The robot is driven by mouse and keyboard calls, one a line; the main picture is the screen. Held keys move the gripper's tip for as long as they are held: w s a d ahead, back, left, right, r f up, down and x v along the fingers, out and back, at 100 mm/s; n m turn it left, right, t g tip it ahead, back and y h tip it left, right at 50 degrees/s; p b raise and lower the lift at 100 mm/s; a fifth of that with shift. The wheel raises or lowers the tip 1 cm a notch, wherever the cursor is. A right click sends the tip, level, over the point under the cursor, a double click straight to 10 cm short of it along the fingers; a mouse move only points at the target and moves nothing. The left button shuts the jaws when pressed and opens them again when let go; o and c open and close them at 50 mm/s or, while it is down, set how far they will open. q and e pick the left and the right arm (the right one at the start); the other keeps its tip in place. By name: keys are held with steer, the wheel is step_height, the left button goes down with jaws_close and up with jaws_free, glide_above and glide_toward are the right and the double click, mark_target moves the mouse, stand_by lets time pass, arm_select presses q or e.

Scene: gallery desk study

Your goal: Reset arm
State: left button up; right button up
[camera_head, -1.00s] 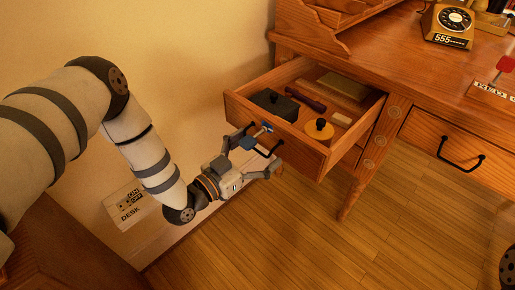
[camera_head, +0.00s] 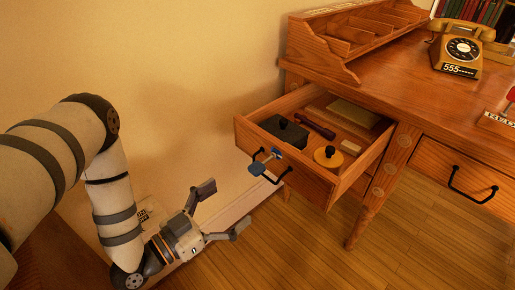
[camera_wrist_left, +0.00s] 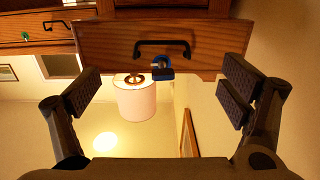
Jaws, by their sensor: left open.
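My left gripper (camera_head: 222,210) is open and empty, low and to the left of the open desk drawer (camera_head: 318,187). It is apart from the drawer's black handle (camera_head: 270,177). In the left wrist view my two fingers stand wide apart (camera_wrist_left: 165,85), with the drawer front (camera_wrist_left: 110,42) and its handle (camera_wrist_left: 150,46) ahead. A blue item (camera_head: 262,163) hangs at the drawer front by the handle; it also shows in the left wrist view (camera_wrist_left: 170,62). My right gripper is not in view.
The drawer holds a dark box (camera_head: 285,137), a yellow round item (camera_head: 328,157) and a dark red rod-like item (camera_head: 316,125). A telephone (camera_head: 462,50) stands on the desk (camera_head: 395,85). A wall is at the left; the wooden floor (camera_head: 300,255) below is clear.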

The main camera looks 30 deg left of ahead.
arm_select(q)
steer(key=s+d+f+n+g+y+p, duration=0.1)
steer(key=s+d+f+g+p, duration=0.2)
steer(key=s+g, duration=0.35)
steer(key=s+d+f+n+g+y+p, duration=0.1)
steer(key=s+d+f+g+p, duration=0.3)
steer(key=s, duration=0.4)
steer(key=s+a+r+g+y, duration=0.1)
steer(key=s+a+g, duration=0.1)
steer(key=s, duration=0.4)
steer(key=s+a+r+n+g+y+p, duration=0.1)
steer(key=s+r+g, duration=0.1)
steer(key=s+g, duration=0.2)
steer(key=s+a+r+n+g+y+p, duration=0.1)
steer(key=s+a+g+y, duration=0.1)
steer(key=s, duration=0.8)
steer(key=shift+a+r+g, duration=0.25)
steer(key=shift+a+g, duration=0.05)
steer(key=shift+g, duration=0.25)
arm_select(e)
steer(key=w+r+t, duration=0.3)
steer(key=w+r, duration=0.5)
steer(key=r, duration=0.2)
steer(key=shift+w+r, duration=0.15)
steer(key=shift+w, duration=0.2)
